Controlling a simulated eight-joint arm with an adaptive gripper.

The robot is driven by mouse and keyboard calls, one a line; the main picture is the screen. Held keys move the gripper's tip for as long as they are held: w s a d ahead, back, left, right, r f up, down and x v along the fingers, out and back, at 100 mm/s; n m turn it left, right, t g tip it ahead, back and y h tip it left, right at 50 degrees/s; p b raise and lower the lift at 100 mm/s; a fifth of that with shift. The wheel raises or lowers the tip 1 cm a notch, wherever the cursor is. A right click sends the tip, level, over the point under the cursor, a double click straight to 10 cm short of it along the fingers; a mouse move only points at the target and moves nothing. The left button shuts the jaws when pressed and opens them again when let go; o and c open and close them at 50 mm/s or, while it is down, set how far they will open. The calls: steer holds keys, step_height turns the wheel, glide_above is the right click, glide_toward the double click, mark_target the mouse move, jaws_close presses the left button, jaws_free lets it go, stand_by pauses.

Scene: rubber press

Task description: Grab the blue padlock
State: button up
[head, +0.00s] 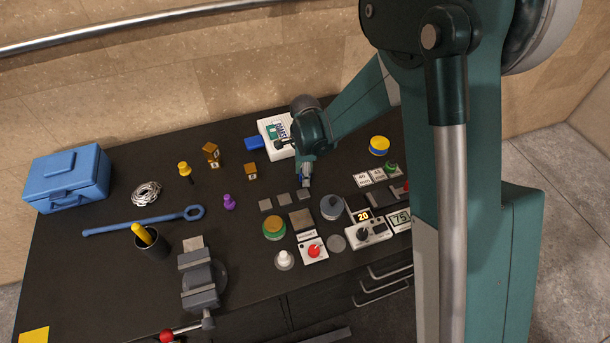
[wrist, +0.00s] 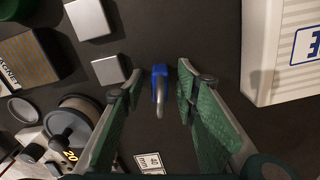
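The blue padlock (wrist: 158,74) shows in the wrist view, with its grey shackle (wrist: 160,106) pointing toward the bottom of the picture. It is between the two fingers of my gripper (wrist: 159,70), which is open. A gap shows on each side of the padlock, and neither finger appears to touch it. In the head view my gripper (head: 305,178) points down over the dark bench, behind the small grey blocks. There the padlock cannot be clearly told from the gripper. How far the fingertips are above the bench is hard to tell.
Small grey blocks (head: 284,199) lie just in front of my gripper. A white box (head: 270,126) is behind it, with a blue piece (head: 255,143) at its left.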

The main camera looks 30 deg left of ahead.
steer(key=shift+c, duration=0.3)
jaws_close()
steer(key=shift+r, duration=0.2)
steer(key=shift+r, duration=4.85)
